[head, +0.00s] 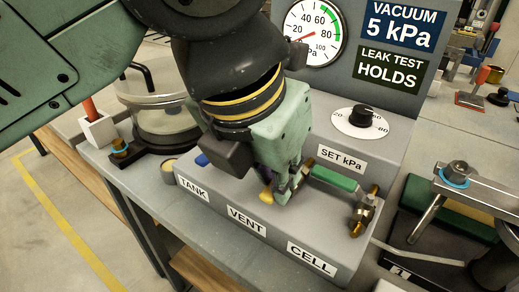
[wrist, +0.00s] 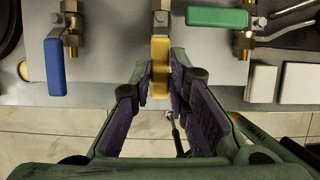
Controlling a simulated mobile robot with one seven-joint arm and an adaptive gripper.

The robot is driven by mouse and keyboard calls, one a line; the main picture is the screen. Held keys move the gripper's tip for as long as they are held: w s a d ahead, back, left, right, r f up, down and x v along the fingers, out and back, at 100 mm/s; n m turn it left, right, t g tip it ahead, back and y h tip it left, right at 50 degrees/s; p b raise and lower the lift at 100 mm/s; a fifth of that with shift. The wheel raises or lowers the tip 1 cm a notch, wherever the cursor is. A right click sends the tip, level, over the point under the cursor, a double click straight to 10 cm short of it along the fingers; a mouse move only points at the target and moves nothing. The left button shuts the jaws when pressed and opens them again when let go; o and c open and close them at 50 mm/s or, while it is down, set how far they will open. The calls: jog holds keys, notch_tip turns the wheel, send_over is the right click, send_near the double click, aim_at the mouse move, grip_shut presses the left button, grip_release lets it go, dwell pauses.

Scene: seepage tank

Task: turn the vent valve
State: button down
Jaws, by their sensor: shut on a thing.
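The vent valve's yellow lever (wrist: 160,70) is in the middle of the wrist view, pointing straight down from its brass fitting (wrist: 160,18). My gripper (wrist: 161,76) is shut on this lever, one finger on each side. In the head view my gripper (head: 281,194) reaches down to the sloped panel behind the VENT label (head: 246,222). Only the yellow lever's end (head: 266,195) shows there; my fingers hide the rest of the valve.
The blue lever (wrist: 55,66) stands left of my gripper, parallel to the yellow one. The green lever (wrist: 217,17) lies crosswise at the right. A round gauge (head: 314,32), a SET knob (head: 361,117) and a glass-walled vessel (head: 155,90) are nearby.

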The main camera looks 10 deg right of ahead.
jog(key=shift+r, duration=0.1)
jog(key=c, duration=1.5)
grip_release()
jog(key=shift+c, duration=0.2)
jog(key=v, duration=0.7)
jog(key=shift+r, duration=0.2)
jog(key=shift+s+a, duration=0.1)
